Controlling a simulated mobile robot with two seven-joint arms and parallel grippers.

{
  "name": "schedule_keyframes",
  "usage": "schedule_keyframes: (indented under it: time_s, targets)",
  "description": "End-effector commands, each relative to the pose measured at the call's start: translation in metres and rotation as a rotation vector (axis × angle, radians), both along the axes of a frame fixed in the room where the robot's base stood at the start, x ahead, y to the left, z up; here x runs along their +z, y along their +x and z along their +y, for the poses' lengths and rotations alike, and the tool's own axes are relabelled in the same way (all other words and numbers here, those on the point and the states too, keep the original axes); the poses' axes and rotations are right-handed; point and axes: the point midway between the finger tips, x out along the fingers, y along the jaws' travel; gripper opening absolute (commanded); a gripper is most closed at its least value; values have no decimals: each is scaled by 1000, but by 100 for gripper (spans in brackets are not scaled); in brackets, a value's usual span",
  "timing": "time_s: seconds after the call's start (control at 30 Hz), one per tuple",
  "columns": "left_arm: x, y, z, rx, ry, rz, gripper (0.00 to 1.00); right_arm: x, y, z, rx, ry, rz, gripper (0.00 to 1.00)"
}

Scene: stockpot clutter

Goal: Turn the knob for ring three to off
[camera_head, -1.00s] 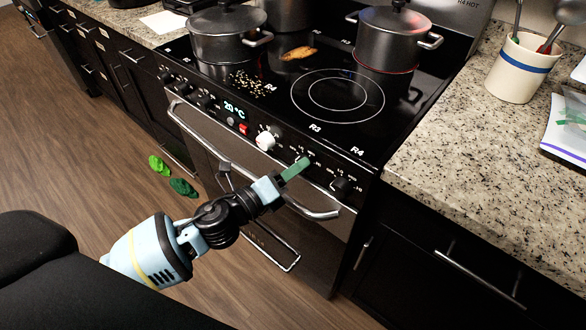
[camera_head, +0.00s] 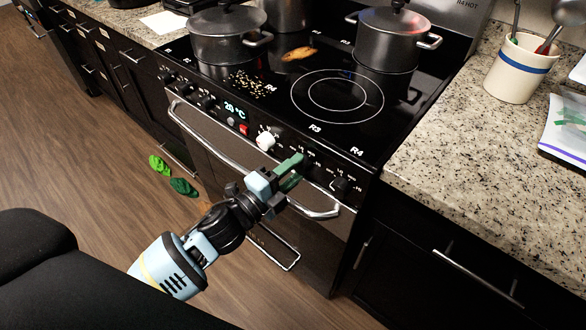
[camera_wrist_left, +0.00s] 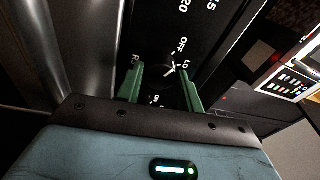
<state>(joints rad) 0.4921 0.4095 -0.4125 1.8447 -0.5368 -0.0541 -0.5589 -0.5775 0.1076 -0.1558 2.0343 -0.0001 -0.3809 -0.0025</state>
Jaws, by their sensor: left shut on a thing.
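My left gripper (camera_head: 292,172) is at the oven's front control panel, its green fingers on either side of a dark knob (camera_wrist_left: 163,84). It is shut on that knob. In the left wrist view, white OFF and LO marks stand beside the knob, with a white pointer line near them. I cannot tell its exact setting, and the ring label beside it is cut off. A white knob (camera_head: 265,141) is just left of the gripper and a black knob (camera_head: 340,185) is to its right. My right gripper is not in view.
Lidded pots stand on the hob, one at the back right (camera_head: 388,45) and one at the left (camera_head: 228,38). The front ring (camera_head: 337,97) is bare. The oven handle (camera_head: 318,211) runs below the gripper. A granite counter (camera_head: 450,150) lies to the right.

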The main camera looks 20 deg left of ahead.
Motion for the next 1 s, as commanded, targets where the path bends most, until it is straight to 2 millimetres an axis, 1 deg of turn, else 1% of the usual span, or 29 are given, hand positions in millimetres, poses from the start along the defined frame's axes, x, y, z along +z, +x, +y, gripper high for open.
schedule_keyframes:
  time_s: [0.3, 0.77, 0.8, 0.93, 1.0]
  targets:
    - [0, 0, 0, 0, -92, 34, 14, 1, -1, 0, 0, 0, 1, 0]
    - [0, 0, 0, 0, -104, 38, 14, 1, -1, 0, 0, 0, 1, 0]
    - [0, 0, 0, 0, -104, 38, 40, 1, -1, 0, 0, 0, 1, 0]
    - [0, 0, 0, 0, -103, 37, 57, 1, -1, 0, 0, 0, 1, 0]
    - [0, 0, 0, 0, -103, 37, 58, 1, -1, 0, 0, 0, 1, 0]
